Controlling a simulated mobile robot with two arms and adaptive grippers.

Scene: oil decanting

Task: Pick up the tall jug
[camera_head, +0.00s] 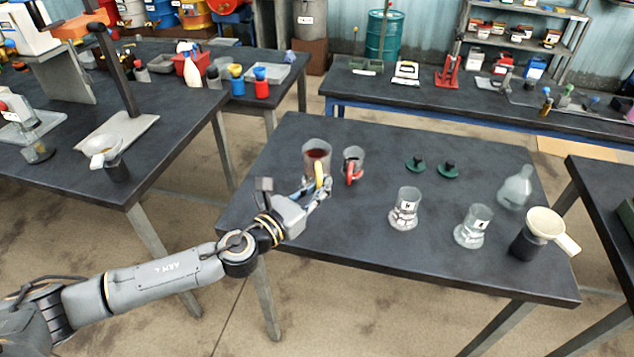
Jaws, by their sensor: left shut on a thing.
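The tall jug (316,152) is clear, holds dark red liquid and has a yellow handle. It is upright at the back left of the middle table. My left gripper (319,188) reaches in from the front left and is shut on the yellow handle. The fingers and handle hide the lower part of the jug, so I cannot tell whether its base touches the table. A shorter clear jug (357,156) with a red handle stands just to its right. My right gripper is not in view.
Two labelled glass beakers (405,208) (473,226), a glass flask (515,190) and a cream funnel (545,222) on a dark holder stand on the right of the table. Two green-based stoppers (448,168) lie at the back. The table's centre is clear.

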